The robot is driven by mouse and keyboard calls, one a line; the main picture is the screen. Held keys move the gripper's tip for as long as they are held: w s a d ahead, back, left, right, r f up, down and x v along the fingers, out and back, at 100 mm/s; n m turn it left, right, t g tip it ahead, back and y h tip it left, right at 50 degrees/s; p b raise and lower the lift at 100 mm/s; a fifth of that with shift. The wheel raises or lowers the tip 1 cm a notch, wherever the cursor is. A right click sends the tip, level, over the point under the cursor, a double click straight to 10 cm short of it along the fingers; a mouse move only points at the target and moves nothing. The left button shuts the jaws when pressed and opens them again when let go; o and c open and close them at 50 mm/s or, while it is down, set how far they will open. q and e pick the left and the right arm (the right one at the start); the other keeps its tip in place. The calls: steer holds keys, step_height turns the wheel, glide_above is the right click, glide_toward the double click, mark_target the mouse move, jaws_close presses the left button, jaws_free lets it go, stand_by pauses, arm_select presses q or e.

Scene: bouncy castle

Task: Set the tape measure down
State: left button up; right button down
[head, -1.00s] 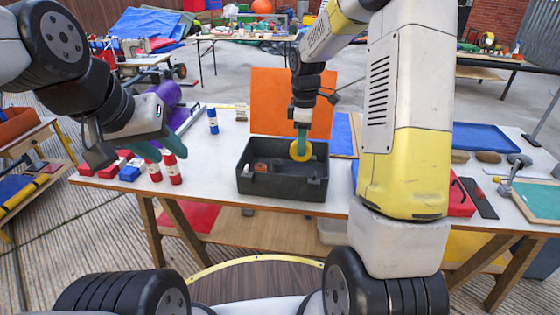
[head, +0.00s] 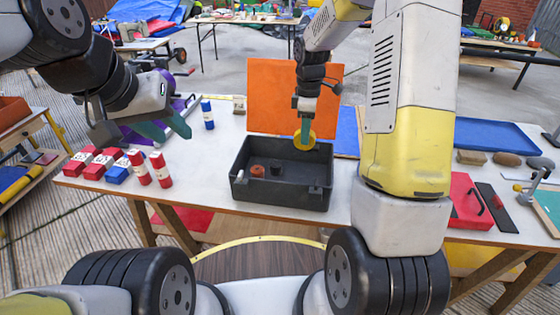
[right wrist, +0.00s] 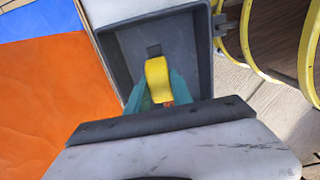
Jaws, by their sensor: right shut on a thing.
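A yellow tape measure (head: 305,141) hangs between the teal fingers of my right gripper (head: 304,130). It is over the back right part of a black open box (head: 262,196), near the back wall. I cannot tell whether it touches the box. In the right wrist view the yellow tape measure (right wrist: 158,78) sits between the fingers with the grey box interior (right wrist: 130,52) beyond it. My left gripper (head: 166,128) is open and empty, above the left part of the white table (head: 205,172).
In the box lie a small reddish round thing (head: 257,171) and a dark one (head: 276,168). An orange panel (head: 268,92) stands behind it. Red cylinders (head: 160,169) and a blue cylinder (head: 207,116) stand to the left. A red case (head: 466,196) lies to the right.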

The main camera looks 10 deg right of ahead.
step_height(320, 180, down, 15)
steer(key=shift+r, duration=0.1)
stand_by(0.6)
steer(key=c, duration=1.1)
jaws_free()
